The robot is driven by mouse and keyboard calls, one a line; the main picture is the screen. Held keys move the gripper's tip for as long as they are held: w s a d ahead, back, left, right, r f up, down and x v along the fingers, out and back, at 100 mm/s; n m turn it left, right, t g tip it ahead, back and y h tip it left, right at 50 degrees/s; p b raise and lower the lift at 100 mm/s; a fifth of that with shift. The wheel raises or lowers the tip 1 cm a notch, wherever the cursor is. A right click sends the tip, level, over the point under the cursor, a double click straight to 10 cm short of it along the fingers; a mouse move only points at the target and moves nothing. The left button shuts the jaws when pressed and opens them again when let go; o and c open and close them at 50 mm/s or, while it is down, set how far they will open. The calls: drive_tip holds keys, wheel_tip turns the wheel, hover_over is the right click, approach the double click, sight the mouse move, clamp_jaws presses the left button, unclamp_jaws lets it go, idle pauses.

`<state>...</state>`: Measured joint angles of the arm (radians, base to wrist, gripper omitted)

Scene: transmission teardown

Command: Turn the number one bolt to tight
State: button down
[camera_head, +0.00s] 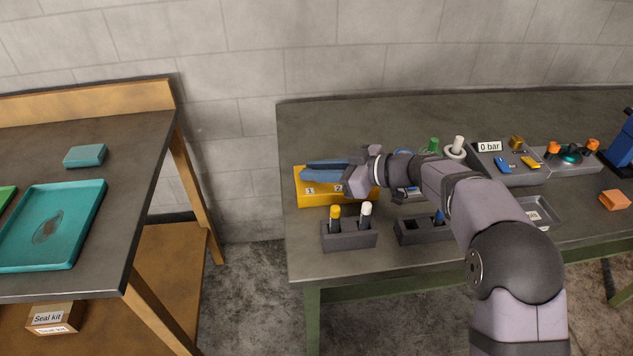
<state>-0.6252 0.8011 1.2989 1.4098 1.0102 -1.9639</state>
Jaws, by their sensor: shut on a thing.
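A yellow block (316,199) with white plates marked 1 (310,190) and 2 (338,188) stands at the left end of the right-hand bench. A long blue piece (325,174) with a dark upper edge lies across it, at its back. My gripper (354,178) is at the right part of the block, pointing left. It is shut at the right end of the blue piece. I cannot tell whether that piece rests on the block or is held above it. I cannot make out the number one bolt. My gripper and wrist hide the block's right side.
In front of the block, a dark holder (348,236) carries a yellow-topped and a white-topped piece. Another dark holder (414,236) stands right of it. A grey panel (517,176) reading 0 bar is farther right. The left bench has a teal tray (90,211).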

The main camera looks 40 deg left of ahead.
drive_tip(key=shift+s+m+t+b, duration=0.15)
drive_tip(key=shift+m+t+b, duration=0.8)
drive_tip(key=shift+b, duration=1.85)
drive_tip(key=shift+r+t+b, duration=0.2)
drive_tip(key=shift+t+b, duration=0.25)
drive_tip(key=shift+b, duration=0.25)
drive_tip(key=c, duration=1.6)
unclamp_jaws()
drive_tip(key=shift+c, duration=0.2)
drive_tip(key=shift+f, duration=0.1)
drive_tip(key=g+p, duration=0.1)
drive_tip(key=p, duration=0.3)
drive_tip(key=shift+r+n+p, duration=0.2)
drive_tip(key=shift+n+p, duration=0.15)
drive_tip(key=shift+p, duration=0.05)
drive_tip(key=n+g+p, duration=0.1)
drive_tip(key=p, duration=0.3)
drive_tip(key=n+g+p, duration=0.1)
drive_tip(key=p, duration=0.3)
drive_tip(key=shift+w+g, duration=0.3)
drive_tip(key=shift+g, duration=0.1)
drive_tip(key=n+g+p, duration=0.1)
drive_tip(key=p, duration=0.3)
drive_tip(key=shift+f+h, duration=0.1)
drive_tip(key=shift+h, duration=0.3)
